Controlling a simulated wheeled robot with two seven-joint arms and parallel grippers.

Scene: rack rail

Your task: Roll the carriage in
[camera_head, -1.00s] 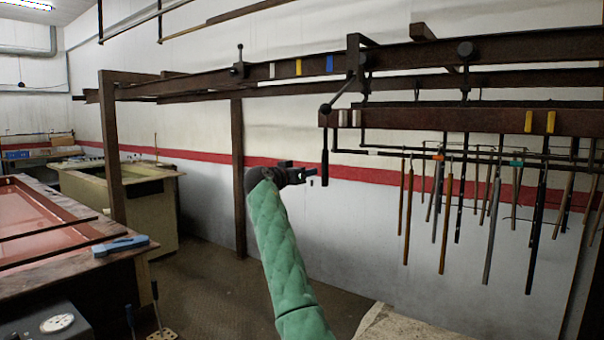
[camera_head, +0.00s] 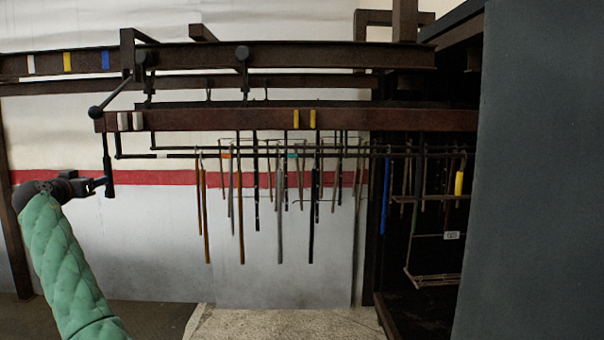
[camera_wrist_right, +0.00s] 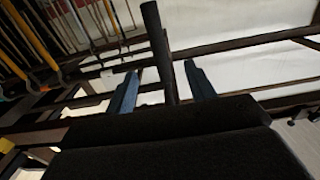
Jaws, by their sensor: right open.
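The carriage is a dark brown beam (camera_head: 240,120) hanging on hooks from the overhead rail (camera_head: 310,55), with several thin rods hanging below it. My right gripper (camera_head: 104,183) is at the lower part of this handle. In the right wrist view the black handle (camera_wrist_right: 159,45) stands between the two spread fingers (camera_wrist_right: 160,85), with gaps showing on both sides. The right gripper is open. My left gripper is out of view.
A dark open enclosure (camera_head: 420,290) stands right of the carriage, with a wire rack (camera_head: 432,280) and hanging rods inside. A large grey panel (camera_head: 540,170) fills the right edge. The pale floor patch (camera_head: 270,322) below the rods is clear.

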